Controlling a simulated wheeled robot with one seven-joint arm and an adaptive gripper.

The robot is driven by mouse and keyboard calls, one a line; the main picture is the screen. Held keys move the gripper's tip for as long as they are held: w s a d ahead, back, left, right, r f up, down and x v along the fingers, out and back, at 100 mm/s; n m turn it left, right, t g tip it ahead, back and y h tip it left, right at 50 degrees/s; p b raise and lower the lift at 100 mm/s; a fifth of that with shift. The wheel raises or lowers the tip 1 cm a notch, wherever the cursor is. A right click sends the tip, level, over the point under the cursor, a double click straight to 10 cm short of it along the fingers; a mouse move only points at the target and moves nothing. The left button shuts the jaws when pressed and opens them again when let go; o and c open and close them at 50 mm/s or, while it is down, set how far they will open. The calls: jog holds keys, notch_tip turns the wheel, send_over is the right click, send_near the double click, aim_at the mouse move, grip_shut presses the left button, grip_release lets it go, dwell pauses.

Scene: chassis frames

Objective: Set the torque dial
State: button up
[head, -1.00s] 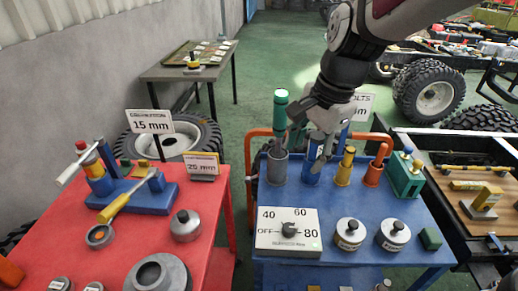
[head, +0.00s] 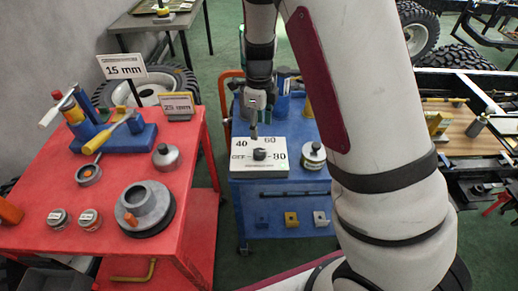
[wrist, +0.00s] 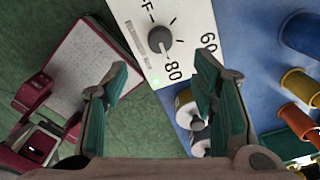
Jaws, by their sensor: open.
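The torque dial is a dark round knob (head: 260,154) on a white panel (head: 245,166) marked OFF, 40, 60 and 80, at the front of the blue table. My gripper (head: 254,135) is above the panel's back edge, pointing down, with the knob in front of it. In the wrist view the knob (wrist: 159,38) shows ahead of my open, empty gripper (wrist: 160,76), roughly centred between the fingers and apart from them. The 80 mark and a small green light show near it.
A lidded metal pot (head: 313,156) stands right of the panel. Colored cylinders (wrist: 300,85) stand on the blue table. The red table (head: 110,190) at left holds a blue fixture, grey rings and 15 mm and 25 mm signs. My arm hides much of the blue table's right side.

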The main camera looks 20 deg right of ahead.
aim_at(259, 151)
notch_tip(259, 151, down, 11)
jog(key=shift+r, duration=0.2)
jog(key=shift+c, duration=0.3)
jog(key=c, duration=1.1)
